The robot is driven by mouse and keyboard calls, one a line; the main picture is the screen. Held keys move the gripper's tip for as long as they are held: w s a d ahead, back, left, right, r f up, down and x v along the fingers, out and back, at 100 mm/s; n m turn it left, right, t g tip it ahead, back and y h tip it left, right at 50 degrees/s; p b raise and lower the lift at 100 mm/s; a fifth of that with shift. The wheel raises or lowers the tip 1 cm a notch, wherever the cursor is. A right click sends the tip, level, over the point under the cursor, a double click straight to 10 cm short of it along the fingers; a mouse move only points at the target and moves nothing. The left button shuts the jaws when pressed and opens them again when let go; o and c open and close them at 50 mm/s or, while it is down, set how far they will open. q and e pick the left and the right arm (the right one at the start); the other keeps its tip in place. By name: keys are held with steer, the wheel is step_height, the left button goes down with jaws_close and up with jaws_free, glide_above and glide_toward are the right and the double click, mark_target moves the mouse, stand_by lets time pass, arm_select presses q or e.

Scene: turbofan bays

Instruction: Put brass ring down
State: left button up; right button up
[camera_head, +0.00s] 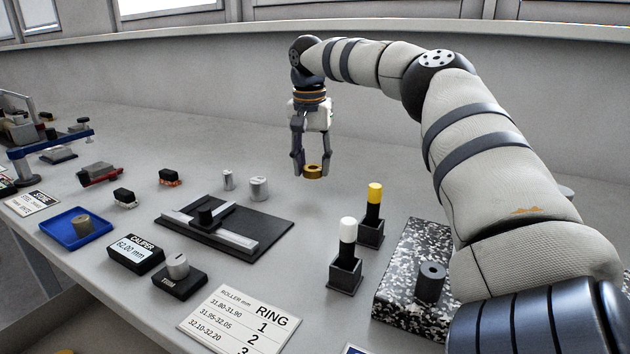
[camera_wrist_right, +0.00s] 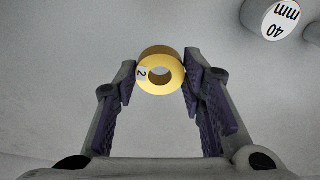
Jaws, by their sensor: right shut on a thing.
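The brass ring (camera_head: 312,172) is a short gold cylinder with a centre hole. My right gripper (camera_head: 312,168) is shut on it from two sides, fingers pointing down. In the right wrist view the ring (camera_wrist_right: 161,72) sits between the tips of the right gripper (camera_wrist_right: 160,80), and a white label on it reads 2. The ring is over a bare part of the grey bench (camera_head: 350,185); whether it touches the surface I cannot tell. My left gripper is not in view.
A black plate with a caliper (camera_head: 270,225) lies front left of the ring. Grey cylinders (camera_head: 259,188) stand to its left; one marked 40 mm (camera_wrist_right: 281,18) shows in the wrist view. Yellow-topped (camera_head: 374,195) and white-topped (camera_head: 347,232) posts stand front right. A speckled slab (camera_head: 400,285) lies further right.

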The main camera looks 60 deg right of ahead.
mark_target(317, 193)
steer(key=f, duration=0.1)
steer(key=d+f, duration=0.1)
steer(key=f, duration=0.2)
steer(key=shift+s+d+f, duration=0.15)
steer(key=shift+d+f, duration=0.1)
steer(key=shift+f, duration=0.1)
steer(key=shift+f, duration=0.1)
steer(key=o, duration=1.3)
steer(key=shift+c, duration=0.2)
